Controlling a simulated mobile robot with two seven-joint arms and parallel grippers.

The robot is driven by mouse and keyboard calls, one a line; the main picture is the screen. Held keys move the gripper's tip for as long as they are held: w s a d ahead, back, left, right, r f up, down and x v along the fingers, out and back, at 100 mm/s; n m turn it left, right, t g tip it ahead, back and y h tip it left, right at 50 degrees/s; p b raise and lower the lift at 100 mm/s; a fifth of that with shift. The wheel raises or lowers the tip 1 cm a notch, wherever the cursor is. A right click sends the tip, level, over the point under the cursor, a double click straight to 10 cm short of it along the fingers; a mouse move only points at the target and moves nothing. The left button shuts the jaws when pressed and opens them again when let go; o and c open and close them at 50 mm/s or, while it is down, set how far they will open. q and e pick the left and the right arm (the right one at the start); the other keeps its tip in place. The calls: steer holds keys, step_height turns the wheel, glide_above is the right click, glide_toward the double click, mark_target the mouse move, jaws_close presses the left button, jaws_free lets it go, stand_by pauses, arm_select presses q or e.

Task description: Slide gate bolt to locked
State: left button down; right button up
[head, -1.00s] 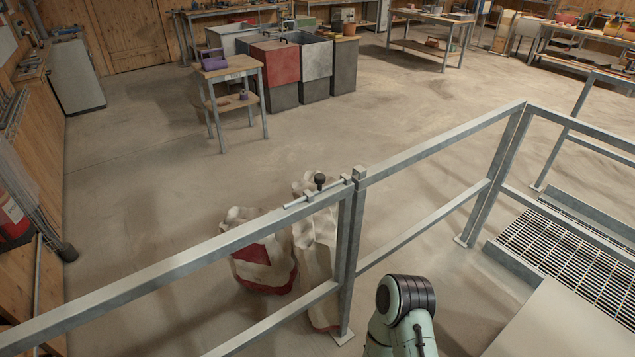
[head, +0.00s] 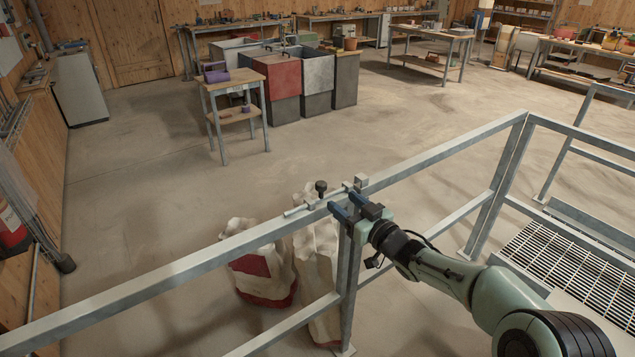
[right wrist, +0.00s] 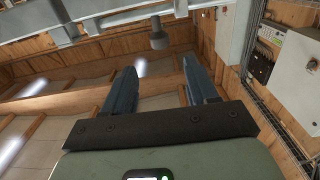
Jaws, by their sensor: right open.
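The gate bolt (head: 298,210) is a thin metal rod lying along the top rail of the grey metal gate (head: 180,268). Its upright black knob (head: 321,187) stands close to the gate's end, by the square-topped post (head: 361,180). My right gripper (head: 344,205) is open and empty at the rail, just to the right of and nearer than the knob. In the right wrist view, its two blue fingers (right wrist: 161,70) are spread. The knob (right wrist: 158,38) appears beyond the fingertips, roughly between their lines, with no contact visible. My left gripper is not in view.
Two sacks (head: 262,262) stand behind the gate, below the bolt. A fixed railing (head: 450,150) runs right from the post. A metal grating (head: 570,258) lies at the right. The floor beyond is clear up to a small table (head: 235,85).

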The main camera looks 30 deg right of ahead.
mark_target(318, 182)
steer(key=w+p, duration=0.1)
steer(key=w, duration=0.3)
steer(key=w+a+p, duration=0.1)
steer(key=w, duration=0.3)
steer(key=w+a+p, duration=0.1)
steer(key=w, duration=0.3)
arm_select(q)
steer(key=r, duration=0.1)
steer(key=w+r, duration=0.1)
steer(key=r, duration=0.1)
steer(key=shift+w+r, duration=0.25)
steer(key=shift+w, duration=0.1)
